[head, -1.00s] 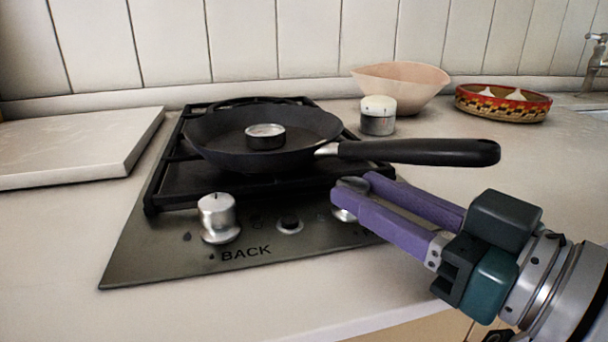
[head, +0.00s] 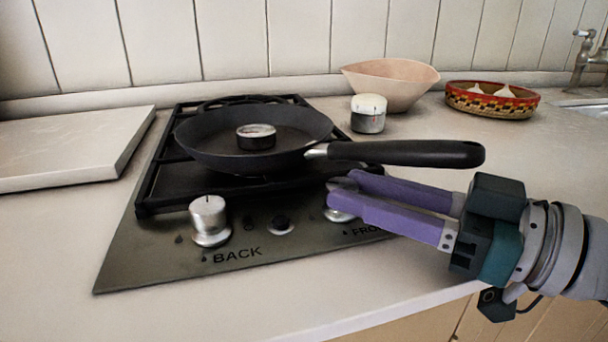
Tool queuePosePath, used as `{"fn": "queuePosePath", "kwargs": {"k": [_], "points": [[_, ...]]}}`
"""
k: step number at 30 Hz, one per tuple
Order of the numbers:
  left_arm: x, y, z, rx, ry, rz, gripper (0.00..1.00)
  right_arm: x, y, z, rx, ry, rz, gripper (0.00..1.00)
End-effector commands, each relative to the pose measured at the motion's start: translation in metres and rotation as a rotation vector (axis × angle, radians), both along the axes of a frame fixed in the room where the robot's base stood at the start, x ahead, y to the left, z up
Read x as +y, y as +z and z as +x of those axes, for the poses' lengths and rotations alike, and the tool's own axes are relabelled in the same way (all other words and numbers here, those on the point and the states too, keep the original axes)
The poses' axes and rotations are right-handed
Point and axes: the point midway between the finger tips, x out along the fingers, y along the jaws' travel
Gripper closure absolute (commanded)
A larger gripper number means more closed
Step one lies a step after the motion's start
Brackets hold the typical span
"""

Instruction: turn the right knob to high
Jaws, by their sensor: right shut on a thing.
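The right knob (head: 338,215) is on the front panel of the stove (head: 150,262), beside the partly covered word starting "FRO". Only its silver base shows; my right gripper's fingers hide most of it, so its pointer cannot be read. My right gripper (head: 340,188) has purple fingers, reaches in from the right and is shut on the knob. The left knob (head: 209,220) is silver, stands above the word "BACK" and has a dark mark on its top. My left gripper is not in view.
A black pan (head: 200,148) with a small round dial (head: 256,138) in it sits on the grate, its handle (head: 410,152) above my right gripper. A white-topped timer (head: 368,114), a pink bowl (head: 392,82) and a patterned basket (head: 490,104) stand behind. A board (head: 70,145) lies left.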

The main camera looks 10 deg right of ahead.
Motion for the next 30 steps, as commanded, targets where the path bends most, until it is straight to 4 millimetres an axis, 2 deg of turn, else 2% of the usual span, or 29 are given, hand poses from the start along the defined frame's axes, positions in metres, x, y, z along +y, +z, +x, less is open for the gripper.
{"fn": "queuePosePath", "kwargs": {"k": [2, 3, 10, 20, 23, 30], "points": [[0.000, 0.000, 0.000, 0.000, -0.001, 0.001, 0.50, 0.000, -0.002, 0.000, 0.003, -0.004, -0.004, 1.00], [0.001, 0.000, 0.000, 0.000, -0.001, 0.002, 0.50, 0.000, -0.002, 0.000, 0.003, -0.004, -0.004, 0.59], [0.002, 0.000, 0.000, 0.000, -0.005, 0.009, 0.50, 0.000, -0.001, 0.000, 0.002, -0.002, -0.002, 0.33], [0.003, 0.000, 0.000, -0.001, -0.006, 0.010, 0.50, -0.002, -0.001, -0.002, 0.004, -0.002, -0.002, 0.31], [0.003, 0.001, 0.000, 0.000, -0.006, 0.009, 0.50, -0.009, -0.002, -0.010, 0.005, -0.003, -0.002, 0.31], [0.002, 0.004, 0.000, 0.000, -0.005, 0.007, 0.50, -0.039, -0.002, -0.041, 0.008, -0.003, -0.003, 0.31]]}}
